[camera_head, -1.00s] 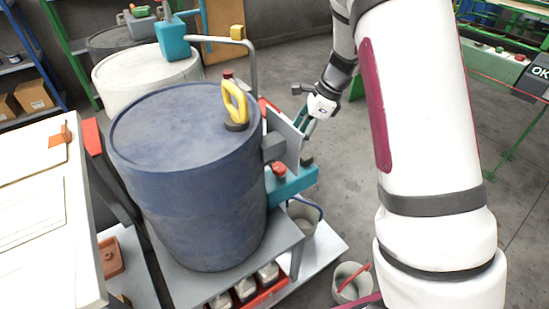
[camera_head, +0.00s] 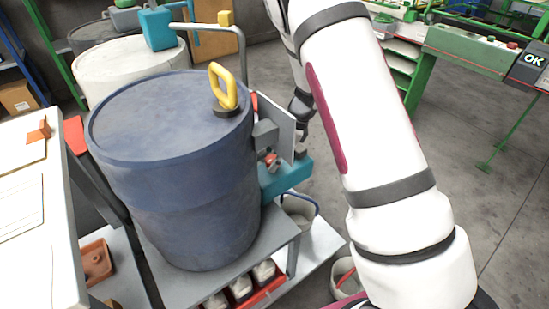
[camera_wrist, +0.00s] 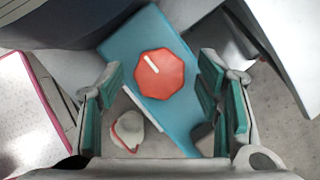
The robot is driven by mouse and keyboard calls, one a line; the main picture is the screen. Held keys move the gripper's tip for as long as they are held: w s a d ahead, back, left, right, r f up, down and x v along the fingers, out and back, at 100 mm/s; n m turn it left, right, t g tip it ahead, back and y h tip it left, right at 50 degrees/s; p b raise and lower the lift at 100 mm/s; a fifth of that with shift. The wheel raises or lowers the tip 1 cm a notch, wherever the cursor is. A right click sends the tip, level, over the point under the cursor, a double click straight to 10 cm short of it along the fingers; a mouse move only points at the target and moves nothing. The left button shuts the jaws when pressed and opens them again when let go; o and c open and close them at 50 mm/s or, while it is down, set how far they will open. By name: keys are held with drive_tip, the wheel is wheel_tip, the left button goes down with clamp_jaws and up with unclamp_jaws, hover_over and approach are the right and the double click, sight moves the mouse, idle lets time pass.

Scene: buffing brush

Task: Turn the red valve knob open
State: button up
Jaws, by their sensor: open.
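The red valve knob (camera_wrist: 159,76) is eight-sided with a white line across its top. The line slants toward the upper left in the wrist view. It sits on a teal block (camera_wrist: 150,35), which also shows beside the blue drum in the head view (camera_head: 285,180). My gripper (camera_wrist: 161,70) is open, with one teal-padded finger on each side of the knob in the picture. Gaps show between the knob and both fingers; the height between them is hard to judge.
The blue drum (camera_head: 170,115) with a yellow handle (camera_head: 223,87) stands just left of the teal block. A grey upright plate (camera_head: 276,122) is close above the block. A bucket (camera_head: 299,208) stands below. The floor at the right is open.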

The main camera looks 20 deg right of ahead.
drive_tip(key=c, duration=1.2)
drive_tip(key=shift+o, duration=0.2)
drive_tip(key=shift+n, duration=0.3)
drive_tip(key=n+g, duration=0.1)
drive_tip(key=n, duration=0.1)
drive_tip(key=n+p, duration=0.1)
drive_tip(key=shift+w+d+f+n+g, duration=0.1)
drive_tip(key=shift+w+n+g, duration=0.05)
drive_tip(key=shift+n+g, duration=0.25)
drive_tip(key=n, duration=0.2)
drive_tip(key=n+g, duration=0.1)
drive_tip(key=n, duration=0.1)
drive_tip(key=shift+w+n+g+p, duration=0.1)
drive_tip(key=shift+n+g+p, duration=0.2)
drive_tip(key=shift+p, duration=0.05)
drive_tip(key=n+g+h, duration=0.1)
drive_tip(key=n, duration=0.3)
drive_tip(key=shift+w, duration=0.1)
drive_tip(key=n, duration=0.2)
drive_tip(key=n+g+h, duration=0.1)
drive_tip(key=n, duration=0.1)
drive_tip(key=shift+a+n+h, duration=0.2)
drive_tip(key=shift+n+h, duration=0.1)
